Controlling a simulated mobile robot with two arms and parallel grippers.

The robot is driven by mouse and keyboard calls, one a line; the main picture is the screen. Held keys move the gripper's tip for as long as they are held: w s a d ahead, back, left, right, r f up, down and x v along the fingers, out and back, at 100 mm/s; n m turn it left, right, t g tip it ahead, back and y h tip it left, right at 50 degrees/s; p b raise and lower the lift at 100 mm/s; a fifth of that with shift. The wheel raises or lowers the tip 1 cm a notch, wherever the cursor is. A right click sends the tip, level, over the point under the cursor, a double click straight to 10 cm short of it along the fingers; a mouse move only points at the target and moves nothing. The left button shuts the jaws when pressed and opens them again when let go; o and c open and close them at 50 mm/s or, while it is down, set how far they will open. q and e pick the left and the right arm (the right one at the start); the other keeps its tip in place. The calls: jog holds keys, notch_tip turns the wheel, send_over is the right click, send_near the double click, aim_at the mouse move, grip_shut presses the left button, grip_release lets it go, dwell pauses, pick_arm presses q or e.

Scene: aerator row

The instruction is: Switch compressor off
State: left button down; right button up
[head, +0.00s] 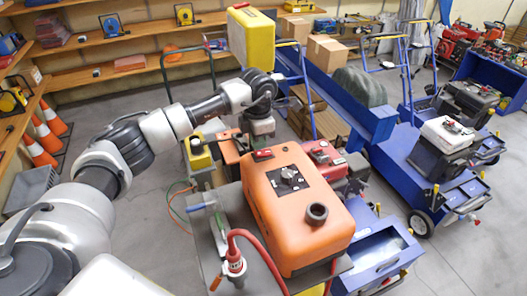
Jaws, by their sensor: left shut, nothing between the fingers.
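The compressor, an orange rounded box (300,235), stands on a grey surface in the lower middle of the head view. A red switch (262,155) sits on its top near the far left corner. A dark dial (289,177) and a round black cap (316,212) are also on top. My left arm reaches in from the left. My left gripper (261,138) points down with its fingers shut and empty, right by the red switch at the compressor's far edge. I cannot tell whether it touches the switch, or which way the switch is set. My right gripper is not in view.
A red hose (262,248) arches up in front of the compressor. A red machine (325,160) stands close on its right. Blue carts (430,185) fill the right side. A yellow case (251,40) stands behind. Orange cones (48,125) and shelves line the left.

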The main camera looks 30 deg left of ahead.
aim_at(258, 154)
pick_arm(q)
jog(key=shift+s+f+b, duration=0.1)
jog(key=shift+f+b, duration=0.95)
jog(key=shift+f, duration=0.4)
dwell(0.9)
jog(key=shift+r+p, duration=0.5)
jog(key=shift+r, duration=0.25)
jog(key=shift+r+p, duration=1.55)
jog(key=shift+r, duration=1.25)
jog(key=shift+f, duration=0.1)
